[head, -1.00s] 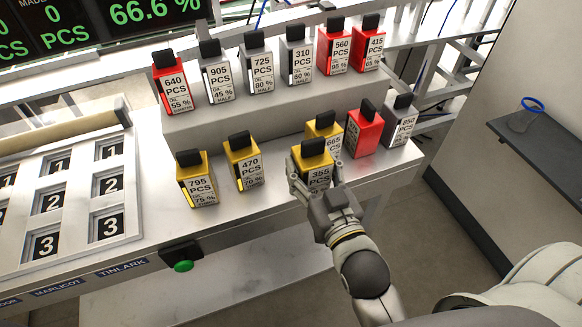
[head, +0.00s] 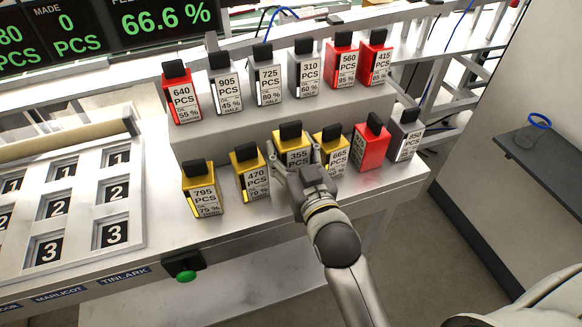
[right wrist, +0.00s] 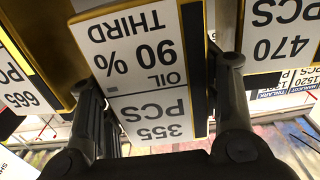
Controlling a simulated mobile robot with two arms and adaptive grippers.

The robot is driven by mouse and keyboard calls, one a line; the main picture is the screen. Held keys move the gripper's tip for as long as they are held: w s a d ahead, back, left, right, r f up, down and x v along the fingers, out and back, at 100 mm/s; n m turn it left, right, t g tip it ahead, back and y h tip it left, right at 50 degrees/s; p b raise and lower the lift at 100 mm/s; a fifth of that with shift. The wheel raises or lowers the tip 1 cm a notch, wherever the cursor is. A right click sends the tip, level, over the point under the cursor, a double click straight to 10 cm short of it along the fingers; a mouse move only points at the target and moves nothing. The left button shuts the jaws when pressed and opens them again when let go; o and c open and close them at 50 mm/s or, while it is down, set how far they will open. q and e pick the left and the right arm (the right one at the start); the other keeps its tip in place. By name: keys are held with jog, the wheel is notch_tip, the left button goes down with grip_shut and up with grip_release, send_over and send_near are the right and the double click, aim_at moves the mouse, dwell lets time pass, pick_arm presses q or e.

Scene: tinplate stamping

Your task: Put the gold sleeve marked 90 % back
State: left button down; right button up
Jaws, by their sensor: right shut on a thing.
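The gold sleeve marked 355 PCS (head: 293,141) has a black cap. Its label in the right wrist view reads OIL 90 % THIRD (right wrist: 135,60). My right gripper (head: 297,167) is shut on it from the front, one finger on each side. The sleeve is upright in the gap between the gold 470 PCS sleeve (head: 252,174) and the gold 665 PCS sleeve (head: 332,152). The gripper hides its lower part, so I cannot tell if its base touches the table. My left gripper is out of view.
The gold 795 PCS sleeve (head: 204,194) stands at the left of the front row. A red sleeve (head: 371,145) and a grey 850 PCS sleeve (head: 405,137) stand at the right. Behind, several red and grey sleeves stand on a raised step (head: 250,130). A numbered rack (head: 83,205) is at left.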

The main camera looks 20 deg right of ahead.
aim_at(292, 169)
jog(key=shift+f, duration=1.85)
jog(key=shift+f, duration=0.15)
jog(key=o, duration=1.3)
jog(key=shift+f, duration=0.15)
jog(key=shift+o, duration=0.2)
jog(key=shift+s, duration=0.1)
jog(key=shift+s+b, duration=0.3)
jog(key=s+b, duration=0.1)
jog(key=s, duration=1)
jog(key=shift+s+d, duration=0.15)
jog(key=shift+d, duration=0.05)
